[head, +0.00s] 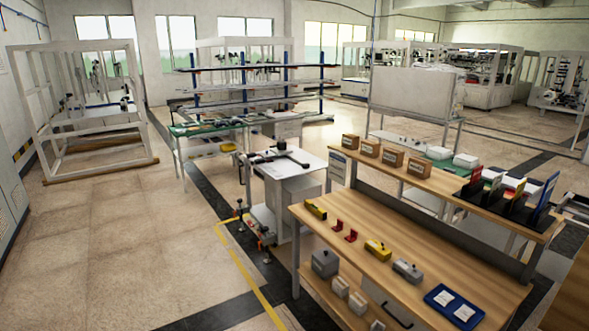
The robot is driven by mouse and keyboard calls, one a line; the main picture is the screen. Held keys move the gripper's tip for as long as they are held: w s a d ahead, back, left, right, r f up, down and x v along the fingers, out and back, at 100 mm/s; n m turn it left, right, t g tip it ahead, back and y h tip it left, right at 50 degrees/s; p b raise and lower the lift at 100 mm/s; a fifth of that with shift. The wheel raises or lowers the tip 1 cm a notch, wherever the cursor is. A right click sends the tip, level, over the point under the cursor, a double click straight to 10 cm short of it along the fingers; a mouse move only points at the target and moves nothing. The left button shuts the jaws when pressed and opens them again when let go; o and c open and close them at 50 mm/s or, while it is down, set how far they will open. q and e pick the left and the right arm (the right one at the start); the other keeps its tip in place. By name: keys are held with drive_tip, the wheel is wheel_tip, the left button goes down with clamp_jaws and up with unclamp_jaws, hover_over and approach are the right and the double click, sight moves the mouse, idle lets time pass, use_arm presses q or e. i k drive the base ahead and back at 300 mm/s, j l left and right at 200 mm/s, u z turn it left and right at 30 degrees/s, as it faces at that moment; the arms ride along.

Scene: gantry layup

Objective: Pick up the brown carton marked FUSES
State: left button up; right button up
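Several brown cartons stand in a row on the raised wooden shelf (450,190) of the workbench at the right: the leftmost carton (350,141), a second carton (370,148), a third carton (392,157) and the rightmost carton (418,167). Each has a pale label on its front. The labels are too small to read, so I cannot tell which one is marked FUSES. Neither of my grippers is in view.
The lower worktop (345,257) holds yellow, red and grey items and a blue tray (455,307). White boxes and upright coloured folders stand on or behind the shelf. A white cart (290,185) stands left of the bench. Open floor (130,240) lies at the left.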

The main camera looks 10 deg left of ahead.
sight(369, 148)
drive_tip(key=i+j+z, duration=0.25)
drive_tip(key=i+j, duration=0.4)
drive_tip(key=i+j+z, duration=0.3)
drive_tip(key=i+j, duration=0.4)
